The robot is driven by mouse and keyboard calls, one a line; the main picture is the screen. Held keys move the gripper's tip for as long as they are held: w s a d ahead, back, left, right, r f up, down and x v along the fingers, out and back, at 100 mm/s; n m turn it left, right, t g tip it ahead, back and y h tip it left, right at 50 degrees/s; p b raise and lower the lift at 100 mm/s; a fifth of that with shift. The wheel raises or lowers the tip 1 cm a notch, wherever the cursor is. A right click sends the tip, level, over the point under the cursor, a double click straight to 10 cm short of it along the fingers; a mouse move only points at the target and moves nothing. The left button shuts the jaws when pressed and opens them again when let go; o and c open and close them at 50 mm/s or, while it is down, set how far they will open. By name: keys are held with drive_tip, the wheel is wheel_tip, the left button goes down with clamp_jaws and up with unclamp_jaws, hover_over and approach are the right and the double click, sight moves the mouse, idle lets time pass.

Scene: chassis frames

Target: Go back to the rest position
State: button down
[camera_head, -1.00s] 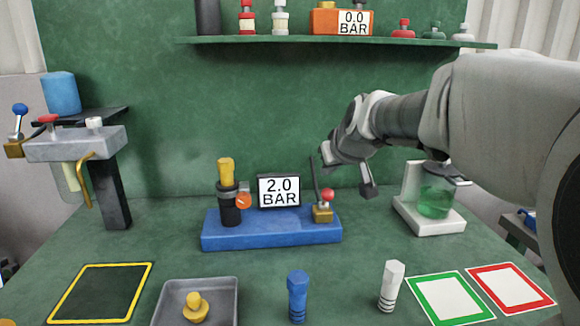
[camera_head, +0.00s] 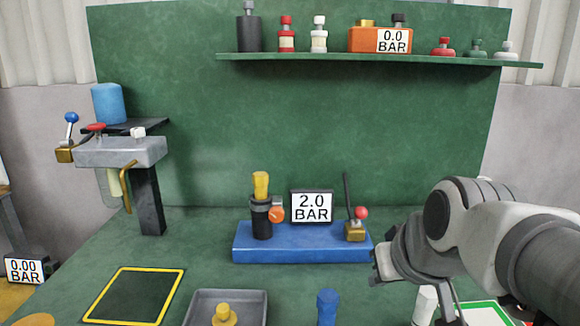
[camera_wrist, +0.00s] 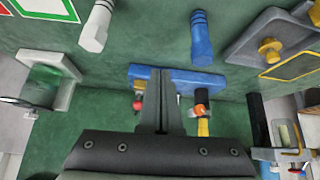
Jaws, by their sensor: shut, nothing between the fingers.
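My gripper (camera_wrist: 159,78) is shut and empty in the wrist view, its two fingers together in front of the blue base. In the head view my arm comes in from the right. Its hand end is low, just right of the blue base (camera_head: 290,250), and the fingertips are hard to make out there. The blue base carries a black post with a yellow top (camera_head: 261,186), a "2.0 BAR" display (camera_head: 311,206) and a lever with a red ball (camera_head: 361,213). In the wrist view this base (camera_wrist: 188,78) shows upside down. My gripper holds nothing.
A blue bolt (camera_head: 327,306), a white bolt (camera_head: 425,303) and a grey tray (camera_head: 258,299) with a yellow piece stand in front. A yellow-edged mat (camera_head: 133,295) lies left. A grey press (camera_head: 120,152) stands at the left, and a shelf (camera_head: 380,59) runs above.

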drive_tip(key=s+f+m+g+p, duration=0.1)
drive_tip(key=s+f+g, duration=0.15)
drive_tip(key=s, duration=0.65)
wheel_tip(320, 180, up, 16)
drive_tip(key=p, duration=1.7)
drive_tip(key=shift+w+d+r+t+h, duration=0.25)
drive_tip(key=shift+w+t+h, duration=0.1)
drive_tip(key=shift+t, duration=0.1)
